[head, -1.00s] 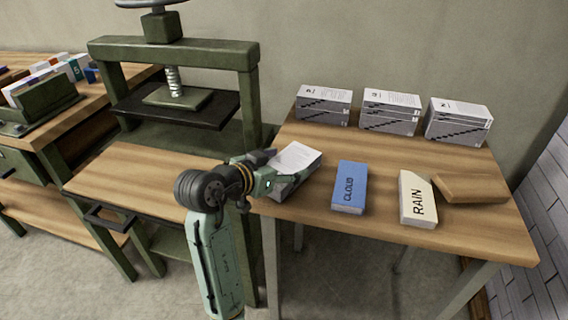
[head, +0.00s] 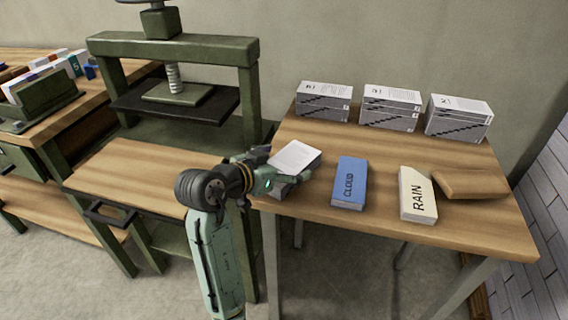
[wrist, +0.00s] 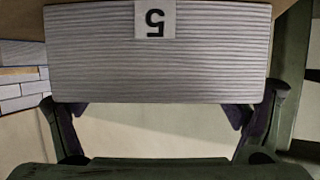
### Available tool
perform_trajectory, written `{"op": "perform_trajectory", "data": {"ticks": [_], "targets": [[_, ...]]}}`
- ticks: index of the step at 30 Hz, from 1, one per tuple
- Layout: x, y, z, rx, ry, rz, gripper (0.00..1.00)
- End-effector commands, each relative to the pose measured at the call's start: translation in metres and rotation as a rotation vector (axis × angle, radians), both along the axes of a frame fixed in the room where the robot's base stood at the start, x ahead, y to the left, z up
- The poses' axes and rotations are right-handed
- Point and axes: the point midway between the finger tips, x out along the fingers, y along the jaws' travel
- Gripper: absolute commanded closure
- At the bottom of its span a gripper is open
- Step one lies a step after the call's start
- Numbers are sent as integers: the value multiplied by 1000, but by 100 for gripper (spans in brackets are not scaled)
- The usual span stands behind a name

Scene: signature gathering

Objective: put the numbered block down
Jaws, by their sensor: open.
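The numbered block (head: 297,157), with a white top sheet, rests at the left edge of the wooden table (head: 385,205). In the wrist view the block (wrist: 160,65) fills the upper part, its ridged grey side facing me with an upside-down "5" label. My gripper (head: 281,170) is open at the block's left end, above the table's edge. In the wrist view the two fingers of my gripper (wrist: 160,115) are spread, with their tips near the block's lower edge. I cannot tell whether either finger touches it. The arm hides part of the block in the head view.
A blue CLOUD block (head: 349,184), a cream RAIN block (head: 417,194) and a wooden piece (head: 470,184) lie to the right. Three printed stacks, such as the left one (head: 324,101), stand along the back. A green press (head: 175,50) stands left of the table.

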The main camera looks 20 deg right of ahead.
Motion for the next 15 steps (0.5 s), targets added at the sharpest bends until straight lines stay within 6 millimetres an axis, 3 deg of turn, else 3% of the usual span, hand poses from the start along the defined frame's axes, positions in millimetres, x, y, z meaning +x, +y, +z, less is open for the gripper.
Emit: {"op": "perform_trajectory", "data": {"ticks": [7,15], "targets": [[-5,9,8,-2,-4,2,9],[-33,54,29,0,-6,5,9]]}}
